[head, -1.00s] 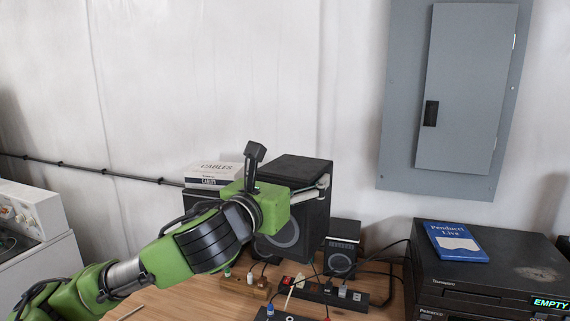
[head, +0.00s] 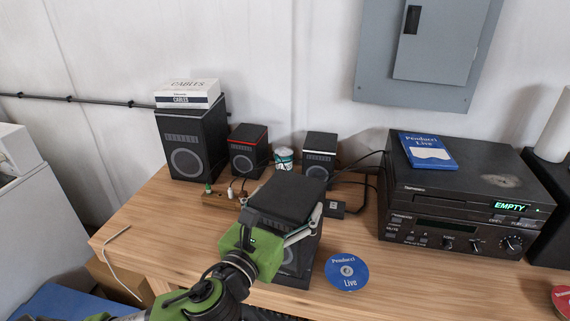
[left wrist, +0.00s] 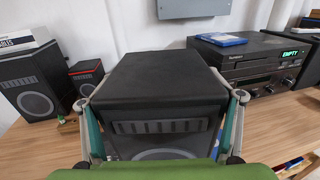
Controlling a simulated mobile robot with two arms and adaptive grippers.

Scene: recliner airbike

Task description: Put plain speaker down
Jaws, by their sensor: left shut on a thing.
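The plain black speaker (head: 287,200) is upright over the front middle of the wooden desk, with no coloured stripe showing on it. My left gripper (head: 283,228) is shut on it, with its fingers along the speaker's two sides. In the left wrist view the speaker (left wrist: 165,82) fills the middle between the fingers of my left gripper (left wrist: 160,115). Its lower part is mostly hidden by my gripper, so I cannot tell if its base touches the desk. My right gripper is not in view.
A large speaker (head: 192,145) bearing a cables box (head: 187,94), a red-striped speaker (head: 248,151) and a white-striped speaker (head: 320,156) stand behind. A blue disc (head: 347,272) lies close on the right. Stacked players (head: 455,205) stand further right. Bare desk (head: 150,215) lies left.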

